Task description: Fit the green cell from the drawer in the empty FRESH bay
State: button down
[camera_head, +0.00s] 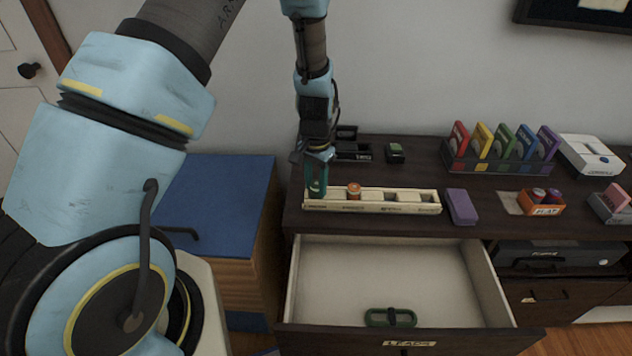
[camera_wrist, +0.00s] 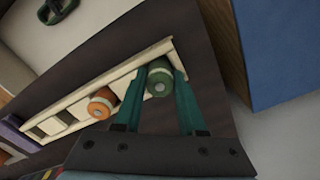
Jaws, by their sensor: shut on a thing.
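My gripper (camera_head: 316,190) points down at the left end of the cream tray (camera_head: 375,208) on the dark cabinet top. In the wrist view its teal fingers (camera_wrist: 159,98) are shut on the green cell (camera_wrist: 158,76), which stands upright between them over the tray's end bay. I cannot tell whether the cell rests on the bay floor. In the head view the fingers hide the cell. The bay labels are too small to read.
The open drawer (camera_head: 460,278) holds a dark green coiled lead (camera_head: 390,317). A purple block (camera_head: 461,207) lies right of the tray. Behind are a black holder (camera_head: 352,152) and a small dark box (camera_head: 395,153). A blue-topped cabinet (camera_head: 215,205) stands left.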

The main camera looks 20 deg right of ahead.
aim_at(316, 184)
jog(key=shift+f, duration=0.2)
jog(key=shift+f, duration=0.2)
jog(key=shift+c, duration=2.4)
grip_release()
jog(key=shift+r, duration=0.1)
notch_tip(316, 184, up, 12)
jog(key=b, duration=0.3)
jog(key=w+a+r+n, duration=0.1)
jog(key=a+r+n, duration=0.1)
jog(key=a, duration=0.5)
jog(key=w+a+r+n, duration=0.1)
jog(key=a+r+n, duration=0.15)
jog(key=a, duration=0.45)
jog(key=s+a+r+n, duration=0.1)
jog(key=s+a+n, duration=0.2)
jog(key=a, duration=0.5)
jog(key=s+a+r+n+t, duration=0.1)
jog(key=s+a+n, duration=0.2)
jog(key=a, duration=0.5)
jog(key=shift+t, duration=0.3)
jog(key=shift+a, duration=0.1)
